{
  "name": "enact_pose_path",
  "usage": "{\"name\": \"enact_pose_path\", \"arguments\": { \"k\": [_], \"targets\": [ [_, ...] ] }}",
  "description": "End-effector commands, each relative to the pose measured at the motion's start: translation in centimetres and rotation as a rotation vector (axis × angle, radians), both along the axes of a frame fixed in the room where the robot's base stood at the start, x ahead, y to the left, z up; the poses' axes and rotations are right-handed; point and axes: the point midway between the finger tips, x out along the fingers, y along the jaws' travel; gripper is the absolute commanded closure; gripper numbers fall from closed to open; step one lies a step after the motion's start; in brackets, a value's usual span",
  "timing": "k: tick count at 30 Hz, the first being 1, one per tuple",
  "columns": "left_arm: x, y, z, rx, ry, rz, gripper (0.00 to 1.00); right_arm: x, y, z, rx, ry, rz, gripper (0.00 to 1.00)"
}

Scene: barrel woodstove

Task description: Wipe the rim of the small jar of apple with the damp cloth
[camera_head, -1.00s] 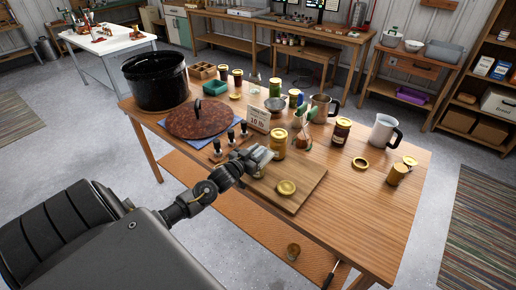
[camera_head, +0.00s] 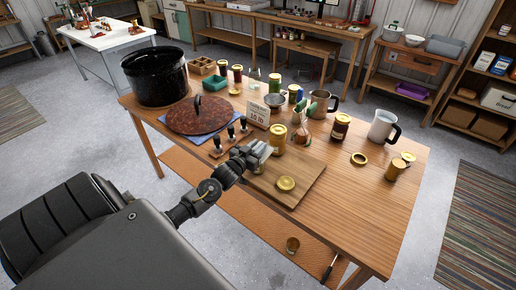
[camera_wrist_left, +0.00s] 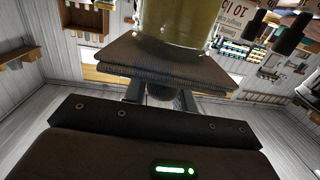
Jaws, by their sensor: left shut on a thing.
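A jar with yellowish contents (camera_head: 278,139) stands upright at the back edge of the cutting board (camera_head: 308,184). I take it for the small jar of apple. My left gripper (camera_head: 260,152) is just left of it, shut on a folded grey-brown cloth (camera_wrist_left: 165,62). I cannot tell whether cloth and jar touch. A gold lid (camera_head: 286,183) lies flat on the board. My right gripper is not in view.
A card sign (camera_head: 257,113), dark-handled tools (camera_head: 231,132) and a rust-brown round lid (camera_head: 197,114) are left of the jar. The table's front right is clear.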

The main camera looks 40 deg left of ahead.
Motion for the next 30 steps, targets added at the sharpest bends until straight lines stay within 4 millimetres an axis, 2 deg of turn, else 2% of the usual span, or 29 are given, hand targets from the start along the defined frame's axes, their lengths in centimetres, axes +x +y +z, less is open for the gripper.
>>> {"name": "enact_pose_path", "arguments": {
  "k": [6,12,19,30],
  "targets": [
    [0.0,0.1,-0.3,0.001,0.002,-0.206,0.95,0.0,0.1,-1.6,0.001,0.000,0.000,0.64],
    [0.0,0.1,-0.3,-0.001,0.002,-0.320,0.95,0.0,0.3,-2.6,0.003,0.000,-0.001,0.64],
    [0.1,-0.1,-0.2,-0.002,0.000,-0.408,0.95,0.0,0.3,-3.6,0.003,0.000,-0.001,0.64],
    [0.0,-0.1,-0.1,-0.003,0.001,-0.431,0.95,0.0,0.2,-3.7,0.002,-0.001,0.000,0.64]
  ]
}}
